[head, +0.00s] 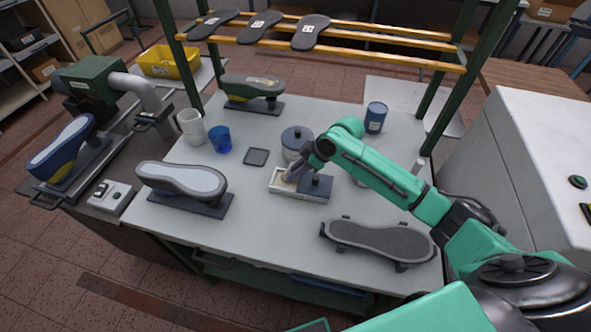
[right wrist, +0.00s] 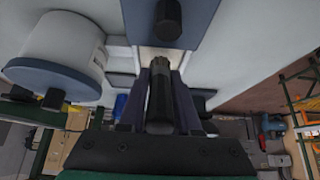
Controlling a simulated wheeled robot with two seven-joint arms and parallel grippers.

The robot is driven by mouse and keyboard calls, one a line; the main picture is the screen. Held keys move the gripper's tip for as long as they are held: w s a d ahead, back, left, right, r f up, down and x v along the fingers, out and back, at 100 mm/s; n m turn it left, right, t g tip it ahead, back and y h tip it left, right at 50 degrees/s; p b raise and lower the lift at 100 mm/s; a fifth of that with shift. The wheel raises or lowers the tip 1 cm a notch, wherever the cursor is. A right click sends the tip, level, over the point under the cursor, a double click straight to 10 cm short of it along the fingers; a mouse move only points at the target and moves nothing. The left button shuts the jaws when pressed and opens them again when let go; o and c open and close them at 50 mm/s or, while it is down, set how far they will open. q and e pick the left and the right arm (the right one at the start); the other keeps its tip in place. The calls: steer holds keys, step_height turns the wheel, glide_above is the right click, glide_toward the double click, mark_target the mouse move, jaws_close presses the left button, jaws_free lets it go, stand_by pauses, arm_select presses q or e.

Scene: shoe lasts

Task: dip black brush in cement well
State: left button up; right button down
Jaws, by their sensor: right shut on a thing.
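My right gripper (head: 296,172) is over the left part of the cement well (head: 284,188), a shallow pale tray on the table. In the right wrist view the same gripper (right wrist: 160,92) is shut on the black brush (right wrist: 160,90), whose dark handle stands between the two fingers. The brush's tip points into the pale open part of the well (right wrist: 158,55). Whether the bristles touch cement is hidden. A dark lid with a black knob (right wrist: 168,22) covers the well's other part. My left gripper is out of view.
A lidded round pot (head: 297,138) stands just behind the well. A blue cup (head: 220,140), white mug (head: 191,127) and blue can (head: 376,117) are farther back. A shoe last (head: 185,180) lies left; a sole on a stand (head: 377,238) is at front right. The front middle is clear.

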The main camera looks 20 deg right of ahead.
mark_target(296, 166)
steer(key=shift+f, duration=0.4)
steer(key=shift+s, duration=0.1)
stand_by(1.3)
step_height(296, 166, up, 7)
steer(key=p, duration=0.7)
steer(key=shift+r, duration=0.1)
stand_by(0.5)
